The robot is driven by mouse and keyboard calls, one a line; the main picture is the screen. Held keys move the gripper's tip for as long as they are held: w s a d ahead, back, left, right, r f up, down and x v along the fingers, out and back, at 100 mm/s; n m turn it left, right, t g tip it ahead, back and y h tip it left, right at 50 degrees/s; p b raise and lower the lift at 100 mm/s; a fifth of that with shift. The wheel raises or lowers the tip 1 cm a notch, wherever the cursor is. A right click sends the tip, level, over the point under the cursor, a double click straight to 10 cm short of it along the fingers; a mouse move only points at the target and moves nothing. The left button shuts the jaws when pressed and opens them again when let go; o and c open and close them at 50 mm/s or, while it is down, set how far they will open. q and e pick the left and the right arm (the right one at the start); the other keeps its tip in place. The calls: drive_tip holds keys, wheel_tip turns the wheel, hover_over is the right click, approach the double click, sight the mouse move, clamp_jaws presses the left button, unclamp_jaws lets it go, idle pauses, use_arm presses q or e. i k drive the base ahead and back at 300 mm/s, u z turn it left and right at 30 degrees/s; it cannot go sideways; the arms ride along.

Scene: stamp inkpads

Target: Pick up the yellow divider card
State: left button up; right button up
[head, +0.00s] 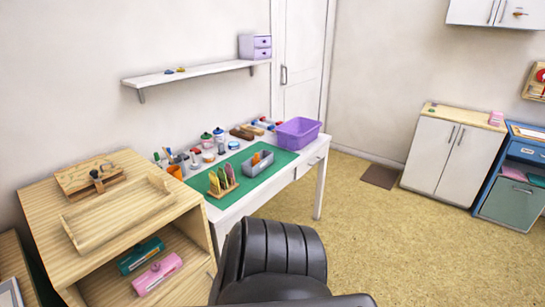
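A small wooden rack (224,190) stands on the green mat on the white desk. It holds several upright cards in green, yellow and reddish tones. Neither of my grippers is in view.
A wooden shelf unit (122,197) is at the left. A grey bin (258,164) and purple basket (298,133) are right of the rack.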

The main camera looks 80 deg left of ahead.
sight(213, 179)
drive_tip(key=u, duration=3.2)
